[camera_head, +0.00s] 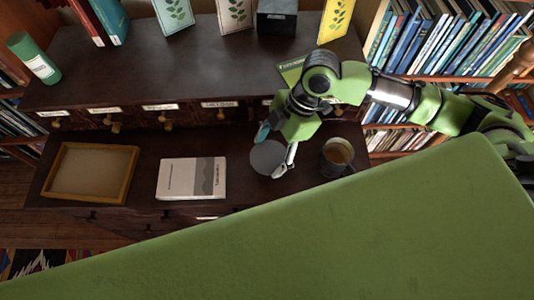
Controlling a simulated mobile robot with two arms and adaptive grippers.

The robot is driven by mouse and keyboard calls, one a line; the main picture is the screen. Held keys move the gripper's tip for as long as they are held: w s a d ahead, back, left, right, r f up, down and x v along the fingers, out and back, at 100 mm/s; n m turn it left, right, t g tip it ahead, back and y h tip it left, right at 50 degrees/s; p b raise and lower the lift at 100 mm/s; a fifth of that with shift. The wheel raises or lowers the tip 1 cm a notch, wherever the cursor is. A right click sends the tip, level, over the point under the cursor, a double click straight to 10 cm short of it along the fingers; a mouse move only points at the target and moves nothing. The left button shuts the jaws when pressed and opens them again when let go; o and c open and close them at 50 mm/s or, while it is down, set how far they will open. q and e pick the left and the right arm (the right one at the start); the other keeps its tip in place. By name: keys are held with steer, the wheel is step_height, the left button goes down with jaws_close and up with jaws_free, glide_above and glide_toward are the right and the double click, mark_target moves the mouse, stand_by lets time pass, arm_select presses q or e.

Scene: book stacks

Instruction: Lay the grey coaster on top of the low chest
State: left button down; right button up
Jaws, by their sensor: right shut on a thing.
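My right gripper (278,152) reaches down from the upper right and is shut on the grey coaster (266,158), a round flat disc. The coaster is over the dark wooden low chest (144,180), between a white book and a mug. I cannot tell whether the coaster touches the chest top or is held just above it. My left gripper is not in view.
On the lower top are a wooden-framed tray (128,172), a white-and-grey book (178,179) and a mug (336,158) close right of the gripper. Behind rises a row of small drawers (190,112) with brass pulls. Bookshelves (440,40) stand right.

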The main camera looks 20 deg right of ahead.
mark_target(268, 149)
steer(key=w+f, duration=0.2)
steer(key=shift+w+a+f, duration=0.1)
steer(key=shift+f, duration=1.7)
steer(key=o, duration=1.1)
steer(key=shift+f, duration=0.1)
steer(key=v, duration=1.2)
